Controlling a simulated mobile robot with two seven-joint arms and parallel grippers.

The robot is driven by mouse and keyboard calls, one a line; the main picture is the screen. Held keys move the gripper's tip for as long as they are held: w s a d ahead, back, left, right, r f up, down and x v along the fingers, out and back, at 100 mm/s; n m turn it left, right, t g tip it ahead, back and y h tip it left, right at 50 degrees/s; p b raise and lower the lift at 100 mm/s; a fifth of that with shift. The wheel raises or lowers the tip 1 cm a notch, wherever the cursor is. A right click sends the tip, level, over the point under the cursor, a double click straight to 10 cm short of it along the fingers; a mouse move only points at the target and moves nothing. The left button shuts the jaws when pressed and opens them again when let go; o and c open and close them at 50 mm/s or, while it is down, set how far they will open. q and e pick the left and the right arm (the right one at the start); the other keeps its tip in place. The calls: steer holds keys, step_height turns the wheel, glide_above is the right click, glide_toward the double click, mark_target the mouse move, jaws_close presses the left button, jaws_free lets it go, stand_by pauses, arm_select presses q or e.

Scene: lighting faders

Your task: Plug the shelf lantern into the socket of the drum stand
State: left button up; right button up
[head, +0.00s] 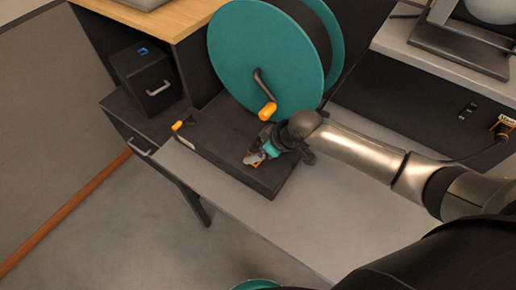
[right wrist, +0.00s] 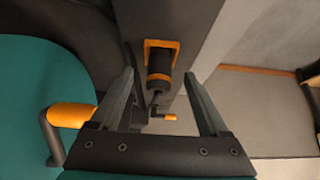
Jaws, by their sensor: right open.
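The drum stand (head: 225,140) is a low black block under a large teal drum (head: 262,60) with an orange-handled crank. An orange-framed fitting, apparently the socket (right wrist: 177,44), shows on the stand in the right wrist view. A black plug with an orange band (right wrist: 159,77) points into that frame; how deep it sits is unclear. My right gripper (head: 256,159) is open, its fingers (right wrist: 160,80) on either side of the plug with gaps showing. The shelf lantern, apparently the pale globe (head: 492,8), is at the top right. My left gripper is out of view.
An orange labelled fitting (head: 503,127) with a dark cable is on the right-hand cabinet. A small orange lever (head: 178,126) sits at the stand's left end. The crank handle (right wrist: 70,116) is left of my right fingers. The grey bench front (head: 300,225) is clear.

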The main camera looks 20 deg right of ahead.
steer(key=p+v, duration=0.2)
steer(key=v, duration=1.3)
steer(key=shift+p, duration=0.3)
steer(key=shift+r, duration=0.1)
